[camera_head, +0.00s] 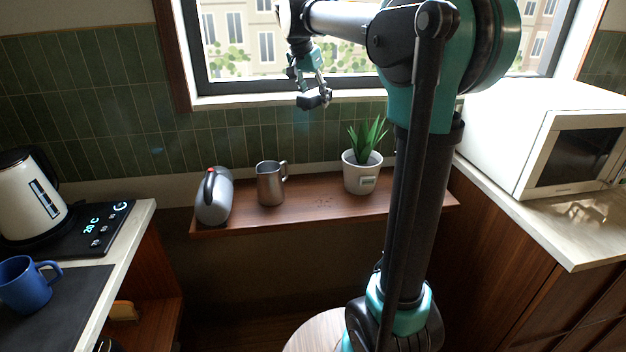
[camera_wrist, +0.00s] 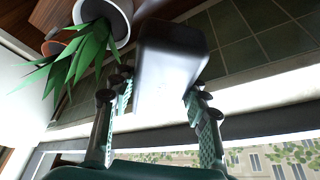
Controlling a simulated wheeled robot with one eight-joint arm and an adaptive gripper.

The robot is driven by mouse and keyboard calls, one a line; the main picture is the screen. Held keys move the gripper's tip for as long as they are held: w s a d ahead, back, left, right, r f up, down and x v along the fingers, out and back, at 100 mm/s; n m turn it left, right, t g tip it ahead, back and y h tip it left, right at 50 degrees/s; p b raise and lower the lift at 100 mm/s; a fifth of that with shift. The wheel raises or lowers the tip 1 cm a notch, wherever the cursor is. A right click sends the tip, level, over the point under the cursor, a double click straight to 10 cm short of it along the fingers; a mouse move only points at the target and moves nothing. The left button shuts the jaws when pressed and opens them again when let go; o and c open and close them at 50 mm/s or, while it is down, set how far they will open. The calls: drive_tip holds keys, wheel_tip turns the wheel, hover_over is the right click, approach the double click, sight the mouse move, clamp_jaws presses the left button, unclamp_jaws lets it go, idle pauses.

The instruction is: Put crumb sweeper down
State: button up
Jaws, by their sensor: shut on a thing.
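The crumb sweeper (camera_head: 314,99), a small dark boxy thing, is held in my gripper (camera_head: 318,88) in front of the window, above the wooden shelf (camera_head: 330,205). In the wrist view the crumb sweeper (camera_wrist: 168,62) looks grey to black with a smooth face. It sits between the two fingers of my gripper (camera_wrist: 158,92), which is shut on it. It is in the air and touches nothing else that I can see. Its far end is hidden in the wrist view.
Bare shelf shows between mug and plant. A kettle (camera_head: 30,195) and blue mug (camera_head: 25,287) are left; a microwave (camera_head: 545,135) is right.

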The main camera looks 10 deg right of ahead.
sight(317, 181)
wheel_tip(317, 181, down, 27)
drive_tip(key=shift+f, duration=0.15)
idle(0.4)
drive_tip(key=shift+f, duration=0.1)
drive_tip(key=o, duration=1.2)
drive_tip(key=shift+o, duration=0.7)
drive_tip(key=v, duration=1.2)
